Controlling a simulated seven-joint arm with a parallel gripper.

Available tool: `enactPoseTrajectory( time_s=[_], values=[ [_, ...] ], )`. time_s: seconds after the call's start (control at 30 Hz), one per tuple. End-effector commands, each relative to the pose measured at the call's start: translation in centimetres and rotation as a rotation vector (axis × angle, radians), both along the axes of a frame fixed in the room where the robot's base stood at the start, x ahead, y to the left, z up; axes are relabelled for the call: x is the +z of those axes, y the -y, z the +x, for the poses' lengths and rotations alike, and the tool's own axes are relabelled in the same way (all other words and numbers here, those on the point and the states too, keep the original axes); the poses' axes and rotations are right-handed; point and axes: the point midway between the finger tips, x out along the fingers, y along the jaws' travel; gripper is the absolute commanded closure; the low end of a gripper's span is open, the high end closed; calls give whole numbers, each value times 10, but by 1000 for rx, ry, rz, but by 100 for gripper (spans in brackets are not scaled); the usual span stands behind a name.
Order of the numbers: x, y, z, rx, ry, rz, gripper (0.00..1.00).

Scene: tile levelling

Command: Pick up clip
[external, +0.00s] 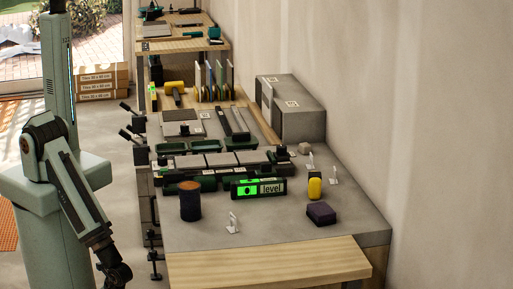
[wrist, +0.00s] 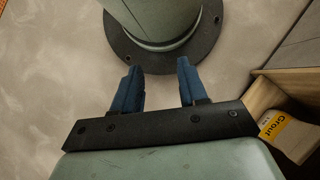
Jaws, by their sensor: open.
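Several small white clips stand on the grey worktop in the external view. One clip (external: 233,222) is near the front edge, in front of the dark cylinder. Another clip (external: 334,175) is at the right, and a further clip (external: 310,160) is just behind it. My gripper (wrist: 160,84) shows in the wrist view with its two blue fingers apart and nothing between them. It points down over the floor beside my base, away from the worktop. In the external view my arm hangs low at the left and its fingers cannot be made out. No clip shows in the wrist view.
The worktop (external: 275,226) also holds a dark cylinder (external: 190,201), a green level (external: 258,188), a yellow cylinder (external: 315,188) and a dark block (external: 321,213). Grey tiles and green trays lie behind. A grout bag (wrist: 288,134) sits on a shelf at right.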

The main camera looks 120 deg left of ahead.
Motion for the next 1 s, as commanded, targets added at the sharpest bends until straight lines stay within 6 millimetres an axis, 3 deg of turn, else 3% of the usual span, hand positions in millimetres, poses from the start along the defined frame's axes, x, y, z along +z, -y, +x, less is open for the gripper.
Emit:
enactPoseTrajectory(
  time_s=[0.17, 0.27, 0.57, 0.67, 0.77, 1.0],
  values=[
    [0, 0, 0, 0, 0, 0, 57],
    [0, 0, 0, 0, 0, 0, 65],
    [-1, 1, 8, -4, 14, 4, 65],
    [-3, 2, 30, -16, 53, 14, 65],
    [-5, 7, 66, -35, 120, 29, 65],
    [5, 30, 171, -82, 316, 61, 65]
  ],
)
